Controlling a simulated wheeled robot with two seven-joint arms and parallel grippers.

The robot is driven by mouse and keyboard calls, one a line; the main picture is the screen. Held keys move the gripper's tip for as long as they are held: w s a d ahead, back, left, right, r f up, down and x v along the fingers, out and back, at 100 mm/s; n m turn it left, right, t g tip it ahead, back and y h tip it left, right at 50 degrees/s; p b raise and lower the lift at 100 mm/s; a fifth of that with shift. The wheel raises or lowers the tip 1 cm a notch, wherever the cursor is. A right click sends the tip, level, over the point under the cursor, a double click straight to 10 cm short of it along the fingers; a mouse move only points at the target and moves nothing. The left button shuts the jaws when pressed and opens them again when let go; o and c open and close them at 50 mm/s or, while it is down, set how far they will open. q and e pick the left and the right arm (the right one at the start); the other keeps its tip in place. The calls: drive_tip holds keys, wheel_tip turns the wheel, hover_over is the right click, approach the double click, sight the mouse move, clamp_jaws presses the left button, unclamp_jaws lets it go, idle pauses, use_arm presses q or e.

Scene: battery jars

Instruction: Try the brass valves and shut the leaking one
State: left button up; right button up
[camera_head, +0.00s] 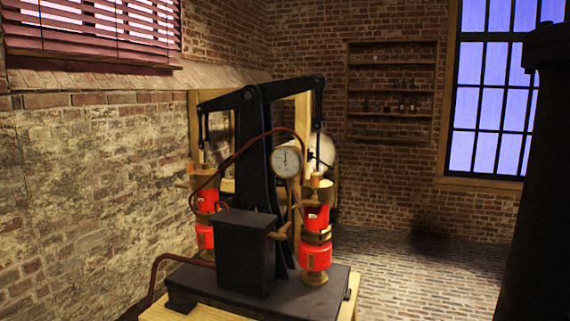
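A black beam pump (252,150) stands on a dark base plate. It has two red cylinders with brass fittings, a left one (205,237) partly hidden behind a dark box and a right one (316,257) in full view. A small brass lever-like piece (281,232), possibly a valve, shows beside the right cylinder. More brass pieces show around both cylinders, but they are too small to tell which are valves. A round white gauge (287,161) faces me between the cylinders. No leak is visible. Neither of my grippers is in view.
The dark box (244,253) stands at the front of the base plate (325,296), and reddish hoses (178,258) curve around it. The plate rests on a pale wooden top (190,313). Wall shelves (392,92) hold small items. Brick floor right of the pump is clear.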

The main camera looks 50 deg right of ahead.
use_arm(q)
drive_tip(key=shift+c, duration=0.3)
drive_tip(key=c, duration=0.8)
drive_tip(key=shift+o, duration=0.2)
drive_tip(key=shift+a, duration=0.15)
